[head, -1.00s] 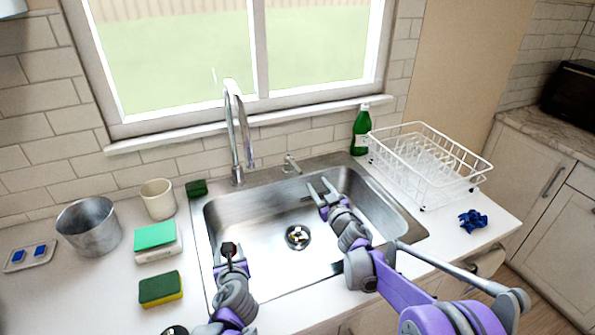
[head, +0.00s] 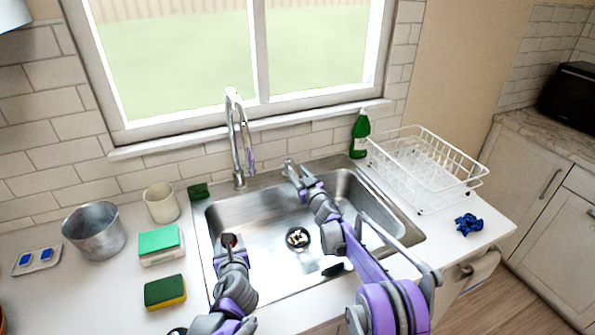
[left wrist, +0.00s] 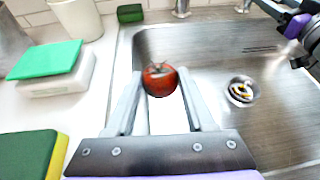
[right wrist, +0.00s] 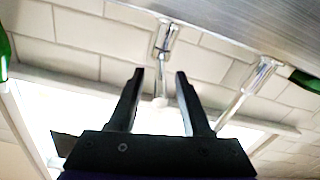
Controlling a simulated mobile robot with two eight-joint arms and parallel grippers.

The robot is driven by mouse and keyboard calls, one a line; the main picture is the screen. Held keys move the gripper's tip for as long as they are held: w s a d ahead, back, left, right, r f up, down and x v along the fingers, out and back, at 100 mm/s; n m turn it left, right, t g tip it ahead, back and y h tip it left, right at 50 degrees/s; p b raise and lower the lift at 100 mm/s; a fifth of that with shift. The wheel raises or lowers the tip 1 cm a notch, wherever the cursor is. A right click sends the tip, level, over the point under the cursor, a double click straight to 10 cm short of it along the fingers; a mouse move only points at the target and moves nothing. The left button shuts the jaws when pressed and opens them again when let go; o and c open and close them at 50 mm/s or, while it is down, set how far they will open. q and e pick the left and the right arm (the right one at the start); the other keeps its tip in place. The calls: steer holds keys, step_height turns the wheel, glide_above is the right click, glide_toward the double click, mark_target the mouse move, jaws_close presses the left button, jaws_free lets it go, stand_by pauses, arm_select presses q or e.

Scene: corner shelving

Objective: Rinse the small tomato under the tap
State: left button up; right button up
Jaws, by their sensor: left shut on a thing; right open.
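The small tomato (left wrist: 160,79) is red and sits between the fingertips of my left gripper (left wrist: 165,85), which is shut on it. In the head view my left gripper (head: 229,241) is over the left edge of the sink (head: 209,240), and the tomato is mostly hidden. The tall chrome tap (head: 236,130) stands behind the sink; no water shows under its spout. The tap lever (head: 289,165) is to its right. My right gripper (head: 298,173) is open at the lever. In the right wrist view the lever (right wrist: 163,45) extends between the open fingers (right wrist: 159,75); contact is unclear.
A drain (head: 297,239) with pale scraps lies in the sink. A green bottle (head: 360,135) and dish rack (head: 420,207) stand right. A metal pot (head: 94,233), cup (head: 161,203) and sponges (head: 165,291) stand left. A blue crumpled thing (head: 469,224) lies on the right counter.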

steer(key=shift+w+a, duration=0.15)
steer(key=shift+w, duration=0.1)
jaws_close()
stand_by(1.4)
